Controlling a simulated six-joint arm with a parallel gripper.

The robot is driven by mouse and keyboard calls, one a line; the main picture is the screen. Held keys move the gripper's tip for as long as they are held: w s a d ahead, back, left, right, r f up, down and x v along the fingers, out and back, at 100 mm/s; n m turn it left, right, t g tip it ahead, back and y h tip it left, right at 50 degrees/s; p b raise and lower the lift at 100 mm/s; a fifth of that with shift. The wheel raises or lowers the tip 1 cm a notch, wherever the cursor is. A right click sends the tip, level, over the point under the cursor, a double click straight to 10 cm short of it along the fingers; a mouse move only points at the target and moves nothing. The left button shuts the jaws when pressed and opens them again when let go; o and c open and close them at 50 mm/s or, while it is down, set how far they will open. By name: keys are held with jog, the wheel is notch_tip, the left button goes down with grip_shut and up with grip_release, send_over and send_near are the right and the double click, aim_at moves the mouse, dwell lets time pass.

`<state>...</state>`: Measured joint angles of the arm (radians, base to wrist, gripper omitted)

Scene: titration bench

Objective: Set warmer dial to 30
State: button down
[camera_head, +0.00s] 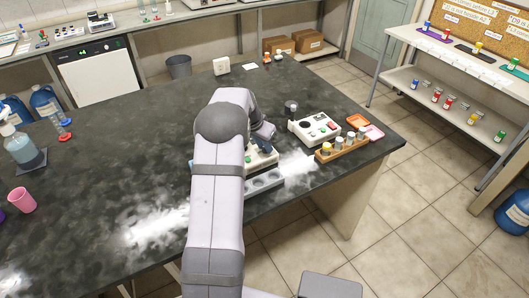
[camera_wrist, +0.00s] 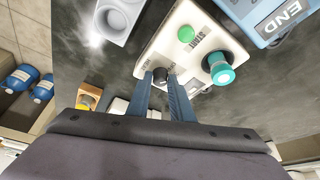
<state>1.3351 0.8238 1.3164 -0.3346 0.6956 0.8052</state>
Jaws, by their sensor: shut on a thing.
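The warmer is a cream panel (camera_wrist: 180,45) with a black dial (camera_wrist: 160,74), a green START button (camera_wrist: 186,33) and a teal-capped piece (camera_wrist: 221,73) standing on it. My gripper (camera_wrist: 160,78) has its two blue fingers on either side of the dial, closed on it. The dial's scale and setting cannot be read. In the head view the cream panel (camera_head: 262,159) is partly hidden behind my arm, and the dial and fingertips are hidden there.
A grey block with round wells (camera_head: 265,183) lies in front of the panel. A second white device (camera_head: 315,128) and a wooden rack of vials (camera_head: 342,149) stand to the right. A blue END box (camera_wrist: 272,20) adjoins the panel.

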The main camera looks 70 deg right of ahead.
jog(key=m+b, duration=0.1)
jog(key=m+g, duration=0.1)
jog(key=shift+w+d+f+m+b, duration=0.1)
jog(key=shift+w+f+m+b, duration=0.05)
jog(key=shift+m+b, duration=0.2)
jog(key=shift+m+g+y, duration=0.4)
jog(key=shift+m+y, duration=0.3)
jog(key=shift+m, duration=0.85)
jog(key=c, duration=1.6)
grip_release()
jog(key=shift+b+v, duration=1.15)
jog(key=shift+v, duration=2.7)
